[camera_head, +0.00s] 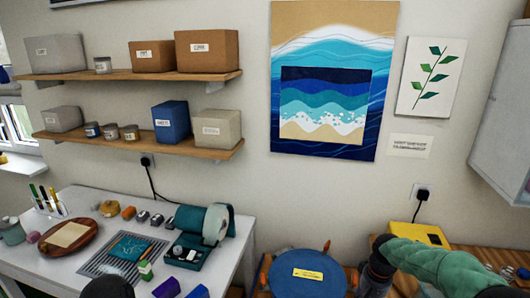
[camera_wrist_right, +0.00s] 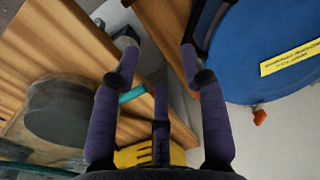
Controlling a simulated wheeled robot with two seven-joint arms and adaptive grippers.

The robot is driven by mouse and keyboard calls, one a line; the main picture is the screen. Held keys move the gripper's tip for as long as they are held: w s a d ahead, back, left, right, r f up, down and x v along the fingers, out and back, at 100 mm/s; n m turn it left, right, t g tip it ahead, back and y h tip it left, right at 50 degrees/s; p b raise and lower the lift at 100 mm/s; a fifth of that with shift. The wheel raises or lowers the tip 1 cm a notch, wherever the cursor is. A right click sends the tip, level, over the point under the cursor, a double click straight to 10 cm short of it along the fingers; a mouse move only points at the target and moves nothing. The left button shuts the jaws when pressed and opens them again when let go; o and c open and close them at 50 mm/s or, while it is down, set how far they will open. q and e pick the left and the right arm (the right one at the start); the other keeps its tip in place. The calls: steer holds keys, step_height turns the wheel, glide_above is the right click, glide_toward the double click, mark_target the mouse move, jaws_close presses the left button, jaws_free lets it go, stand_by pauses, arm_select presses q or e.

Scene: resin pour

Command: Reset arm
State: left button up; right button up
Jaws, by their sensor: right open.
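My right arm (camera_head: 440,262), in a green sleeve, comes in from the right at the bottom of the head view. Its dark gripper (camera_head: 368,282) is at the lower edge there, just right of the blue round lid (camera_head: 305,275). In the right wrist view my right gripper (camera_wrist_right: 158,50) has its fingers spread apart, with nothing held between them. The blue lid (camera_wrist_right: 262,50) is beside its right finger in that view. My left gripper is not seen; a dark rounded shape at the bottom left of the head view is cut off.
A white table (camera_head: 240,250) at left holds a wooden plate (camera_head: 40,240), a teal case (camera_head: 195,250) and several small items. A yellow box (camera_head: 415,234) stands behind my right arm on a wooden bench (camera_head: 490,258). Shelves (camera_head: 130,75) and a cabinet (camera_head: 505,110) are on the wall.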

steer(key=s+a+f+y, duration=0.1)
steer(key=s+a+f, duration=0.4)
steer(key=f, duration=0.3)
steer(key=s+a+f+y, duration=0.1)
steer(key=s+a+f, duration=0.35)
steer(key=f, duration=0.35)
steer(key=s+a+f+y, duration=0.1)
steer(key=s+a+f, duration=0.4)
steer(key=f, duration=0.3)
steer(key=s+a+f, duration=0.3)
steer(key=s+a, duration=0.3)
steer(key=s, duration=0.4)
steer(key=shift+a, duration=0.15)
